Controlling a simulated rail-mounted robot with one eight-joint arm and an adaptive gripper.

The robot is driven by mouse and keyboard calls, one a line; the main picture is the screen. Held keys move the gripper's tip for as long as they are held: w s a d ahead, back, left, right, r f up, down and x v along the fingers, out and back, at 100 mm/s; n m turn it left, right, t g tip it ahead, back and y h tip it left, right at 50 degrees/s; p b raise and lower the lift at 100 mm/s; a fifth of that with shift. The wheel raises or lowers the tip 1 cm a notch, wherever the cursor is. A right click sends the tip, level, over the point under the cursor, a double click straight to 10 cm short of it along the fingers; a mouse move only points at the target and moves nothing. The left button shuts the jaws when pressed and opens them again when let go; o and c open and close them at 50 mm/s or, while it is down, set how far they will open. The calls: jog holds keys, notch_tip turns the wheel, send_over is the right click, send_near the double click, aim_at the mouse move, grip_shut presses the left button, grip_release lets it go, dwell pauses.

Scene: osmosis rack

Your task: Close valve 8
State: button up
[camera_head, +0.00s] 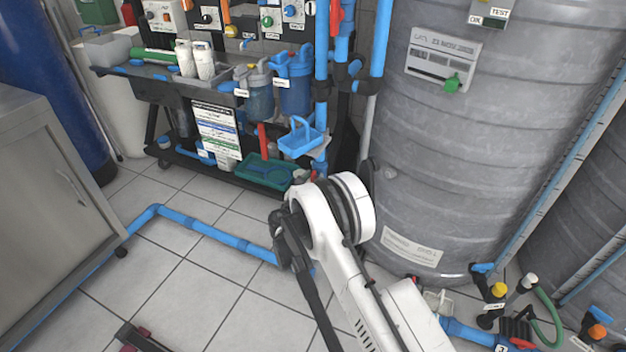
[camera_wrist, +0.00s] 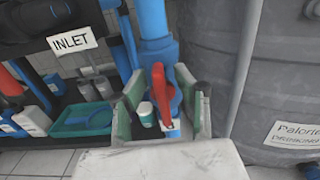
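A red valve lever (camera_wrist: 160,97) hangs on a blue valve on a vertical blue pipe (camera_wrist: 153,30) in the wrist view. A small white tag (camera_wrist: 172,133) shows below it, too small to read, so I cannot tell its number. My gripper (camera_wrist: 168,90) is open, with one green-padded finger on each side of the lever in the picture. Gaps show between the fingers and the lever. How far the lever reaches in between them is unclear. In the head view my white arm stands in front of the rack and the fingertips are hidden.
A large grey tank (camera_head: 500,130) stands right of my arm. The rack (camera_head: 160,90) carries blue filter housings (camera_head: 293,85) and a green tray (camera_head: 262,172). Floor-level blue pipes (camera_head: 215,232) run across the tiles. An INLET label (camera_wrist: 73,41) hangs left of the pipe.

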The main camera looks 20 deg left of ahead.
grip_shut()
